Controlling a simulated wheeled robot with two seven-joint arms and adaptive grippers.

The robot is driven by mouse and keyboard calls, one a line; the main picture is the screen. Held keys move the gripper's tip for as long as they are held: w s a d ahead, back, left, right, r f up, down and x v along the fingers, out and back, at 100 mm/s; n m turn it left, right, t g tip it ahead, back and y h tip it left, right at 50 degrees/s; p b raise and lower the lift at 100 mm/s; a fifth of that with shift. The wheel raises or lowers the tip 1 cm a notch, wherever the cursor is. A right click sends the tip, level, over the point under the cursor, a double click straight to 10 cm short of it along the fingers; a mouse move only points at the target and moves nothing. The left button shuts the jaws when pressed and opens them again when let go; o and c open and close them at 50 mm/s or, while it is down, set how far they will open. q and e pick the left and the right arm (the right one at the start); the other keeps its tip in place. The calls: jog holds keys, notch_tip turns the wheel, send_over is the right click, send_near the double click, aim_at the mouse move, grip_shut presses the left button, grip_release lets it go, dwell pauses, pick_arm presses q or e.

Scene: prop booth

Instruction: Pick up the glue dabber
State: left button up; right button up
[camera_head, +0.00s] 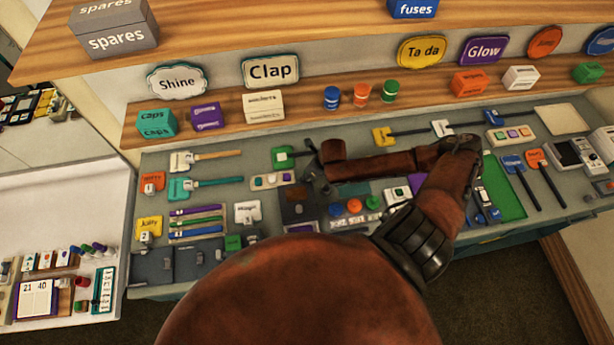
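Several handled tools with coloured heads lie on the grey bench; I cannot tell by label which is the glue dabber. A green-headed tool (284,158) lies at the bench's middle left, its handle end hidden by my gripper. My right gripper (313,170) is right beside it, at the end of a brown arm that bends back leftward. Its dark fingers are small, so I cannot tell whether they are open or touch the handle. A white-headed tool (183,161) and a teal-headed tool (182,188) lie further left. My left gripper is not in view.
A shelf (225,115) with boxes and small cups runs behind the bench. A yellow-headed tool (383,137) and a white-headed one (442,128) lie at the back. Small pots (354,206) stand below my forearm. My upper arm hides the front middle.

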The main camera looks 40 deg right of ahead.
jog(key=shift+c, duration=0.5)
grip_shut()
